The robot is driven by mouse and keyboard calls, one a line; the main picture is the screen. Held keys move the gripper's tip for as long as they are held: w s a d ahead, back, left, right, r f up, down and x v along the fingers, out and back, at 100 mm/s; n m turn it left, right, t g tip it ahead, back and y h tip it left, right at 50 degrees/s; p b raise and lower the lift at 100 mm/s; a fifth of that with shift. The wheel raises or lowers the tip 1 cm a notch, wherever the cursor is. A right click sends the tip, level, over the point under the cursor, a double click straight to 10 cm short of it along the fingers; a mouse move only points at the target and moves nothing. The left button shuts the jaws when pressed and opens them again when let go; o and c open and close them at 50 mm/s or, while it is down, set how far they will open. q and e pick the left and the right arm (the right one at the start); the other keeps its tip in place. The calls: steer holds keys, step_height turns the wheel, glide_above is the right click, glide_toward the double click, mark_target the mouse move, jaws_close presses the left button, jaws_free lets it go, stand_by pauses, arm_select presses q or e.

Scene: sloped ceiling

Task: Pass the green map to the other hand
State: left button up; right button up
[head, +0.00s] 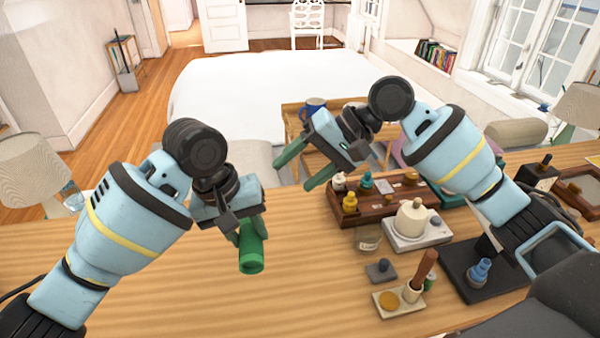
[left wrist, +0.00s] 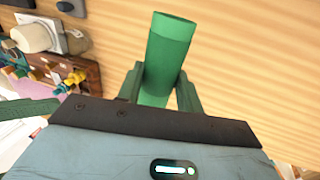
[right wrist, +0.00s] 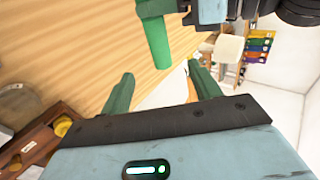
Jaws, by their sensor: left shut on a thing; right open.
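The green map (head: 251,254) is a rolled green cylinder. My left gripper (head: 249,228) is shut on it and holds it above the wooden table, with one end pointing down toward the front. In the left wrist view the map (left wrist: 166,55) stands out between the two green fingers. My right gripper (head: 298,168) is open and empty, to the right of the map and further back, apart from it. In the right wrist view the map (right wrist: 156,40) lies beyond the open fingers (right wrist: 163,88), with its upper end at my left gripper.
A brown wooden tray (head: 375,206) with small bottles stands on the right of the table (head: 300,280). Near it are a white pot (head: 411,218), a glass jar (head: 368,240) and a small tray with a pestle (head: 424,268). The table's middle front is clear.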

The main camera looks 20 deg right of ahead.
steer(key=shift+g, duration=0.3)
steer(key=x, duration=0.8)
steer(key=s+x, duration=0.1)
steer(key=x, duration=0.3)
steer(key=shift+w+a+f, duration=0.1)
steer(key=shift+a+f, duration=0.15)
steer(key=shift+a, duration=0.05)
steer(key=c, duration=0.9)
arm_select(q)
steer(key=o, duration=1)
arm_select(e)
steer(key=shift+c, duration=0.8)
arm_select(q)
steer(key=shift+o, duration=0.2)
